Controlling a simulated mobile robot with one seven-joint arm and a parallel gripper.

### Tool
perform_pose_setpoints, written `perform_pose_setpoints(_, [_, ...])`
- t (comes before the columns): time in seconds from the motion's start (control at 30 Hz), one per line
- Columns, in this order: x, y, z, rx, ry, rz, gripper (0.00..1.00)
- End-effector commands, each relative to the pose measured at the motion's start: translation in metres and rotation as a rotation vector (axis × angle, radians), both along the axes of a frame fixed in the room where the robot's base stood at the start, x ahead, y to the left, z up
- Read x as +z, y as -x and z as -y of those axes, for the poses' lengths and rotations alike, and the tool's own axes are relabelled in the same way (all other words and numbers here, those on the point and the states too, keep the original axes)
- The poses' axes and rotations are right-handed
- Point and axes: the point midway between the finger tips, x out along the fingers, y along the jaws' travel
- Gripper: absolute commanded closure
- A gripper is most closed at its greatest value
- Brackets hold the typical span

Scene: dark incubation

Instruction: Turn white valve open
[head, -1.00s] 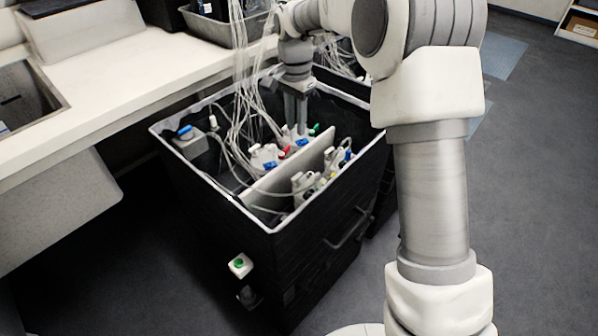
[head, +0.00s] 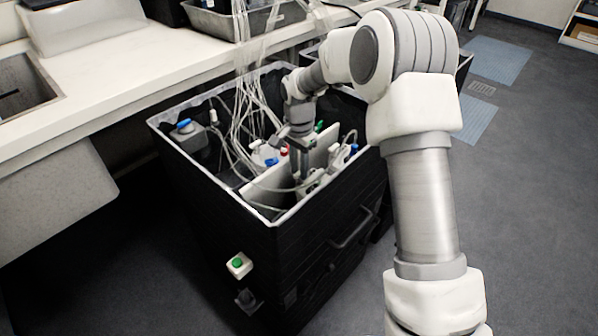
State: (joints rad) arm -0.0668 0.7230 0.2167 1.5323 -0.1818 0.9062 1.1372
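A black bin (head: 215,190) with a pale rim holds valve blocks with coloured handles and clear tubing. My gripper (head: 303,180) points down into the bin, with its fingers over the front compartment, in front of the white divider (head: 268,186). A white valve block (head: 314,181) shows partly beside the fingertips. The fingers and tubing cover much of it, so its white handle cannot be made out. I cannot tell whether the fingers touch it or how far apart they are. Behind the divider, another white block (head: 262,156) has blue and red handles.
A white worktop (head: 130,75) runs along the left, with a grey tray (head: 262,20) at its back. A tube bundle (head: 243,85) hangs into the bin close to my wrist. A green button (head: 238,263) is on the bin's front.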

Motion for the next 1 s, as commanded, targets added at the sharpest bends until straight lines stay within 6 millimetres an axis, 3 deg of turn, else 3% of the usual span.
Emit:
perform_pose_setpoints(0.33, [-0.0038, -0.0001, 0.0001, 0.000, 0.000, 0.000, 0.71])
perform_pose_setpoints(0.5, [-0.0037, -0.0001, 0.0001, 0.000, 0.000, 0.000, 1.00])
perform_pose_setpoints(1.0, [-0.0021, 0.0002, 0.0001, 0.036, 0.000, 0.000, 1.00])
